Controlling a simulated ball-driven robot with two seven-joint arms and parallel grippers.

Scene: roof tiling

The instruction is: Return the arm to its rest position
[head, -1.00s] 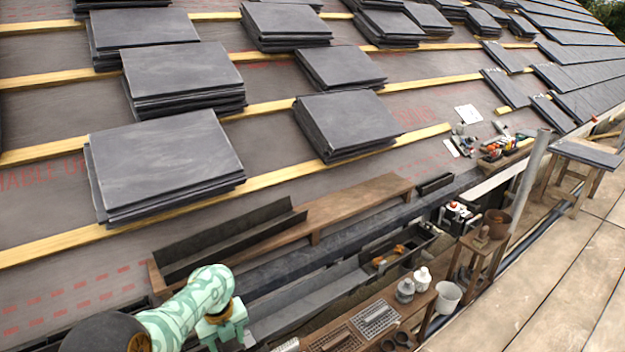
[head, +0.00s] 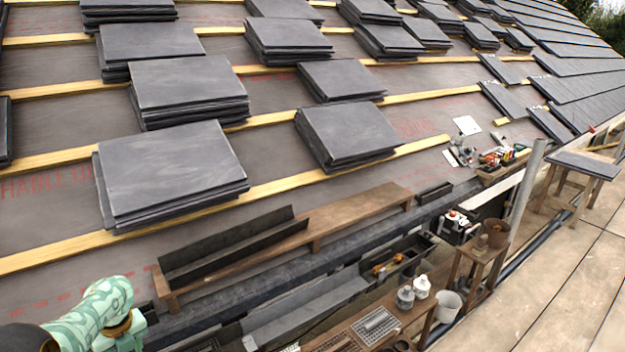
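My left arm (head: 100,305), in a pale green patterned cover, comes in at the bottom left of the head view. Its gripper end (head: 122,338) is cut by the bottom edge, and its fingertips do not show. The arm is in front of the lower end of the roof, left of the wooden bench, and nothing is visibly held. My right arm and gripper are not in view.
Stacks of slates (head: 172,170) lie on the battened roof. A wooden bench (head: 345,222) with dark gutter lengths (head: 232,250) runs along the eaves. Below it are a toolbox (head: 395,262), white bottles (head: 421,286) and a bucket (head: 447,305).

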